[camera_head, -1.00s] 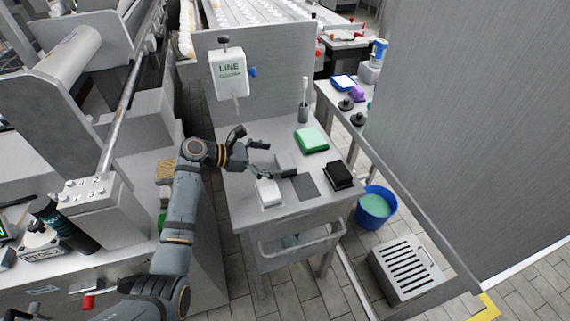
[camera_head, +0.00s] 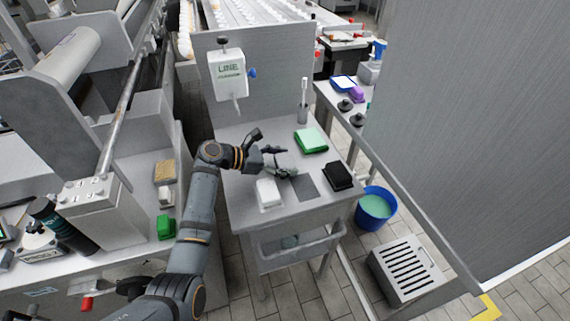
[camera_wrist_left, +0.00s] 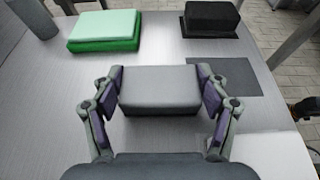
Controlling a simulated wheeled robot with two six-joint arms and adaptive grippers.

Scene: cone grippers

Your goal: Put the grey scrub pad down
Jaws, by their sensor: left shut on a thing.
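The grey scrub pad (camera_wrist_left: 158,90) is a grey block between the two fingers of my left gripper (camera_wrist_left: 160,98) in the left wrist view. My left gripper (camera_head: 281,165) is shut on it, with the fingers on its two sides. In the head view the pad is mostly hidden behind the gripper, over the small steel table (camera_head: 240,205). I cannot tell whether the pad touches the tabletop. A flat dark grey mat (camera_wrist_left: 222,77) lies just beyond the pad to the right; it also shows in the head view (camera_head: 305,188). My right gripper is not in view.
A green pad (camera_head: 311,140) lies at the table's back and a black block (camera_head: 338,176) at its right. A white block (camera_head: 268,193) sits near the front left. A brush holder (camera_head: 303,113) stands at the back. A blue bucket (camera_head: 376,207) is on the floor.

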